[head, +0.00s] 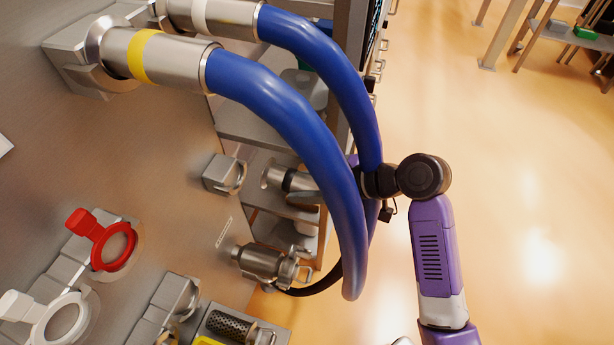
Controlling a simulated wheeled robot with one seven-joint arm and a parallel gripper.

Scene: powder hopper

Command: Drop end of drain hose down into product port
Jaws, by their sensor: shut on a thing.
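Two thick blue hoses arch down from metal pipe ends at the top left. The front blue hose (290,120) comes from the pipe with the yellow band. The rear blue hose (335,75) comes from the pipe with the white band. Which one is the drain hose is not labelled. My gripper (374,184) is at the rear blue hose and shut on it; its fingers are mostly hidden. Ports with a red ring clamp (112,247) and a white ring clamp (58,322) are at the lower left.
A metal fitting (263,263) with a thin black line (325,283) is below the hoses. Shelves (250,125) stand behind them. A yellow part (207,341) and a perforated dark cylinder (230,325) are at the bottom edge. The orange floor (530,190) on the right is largely clear.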

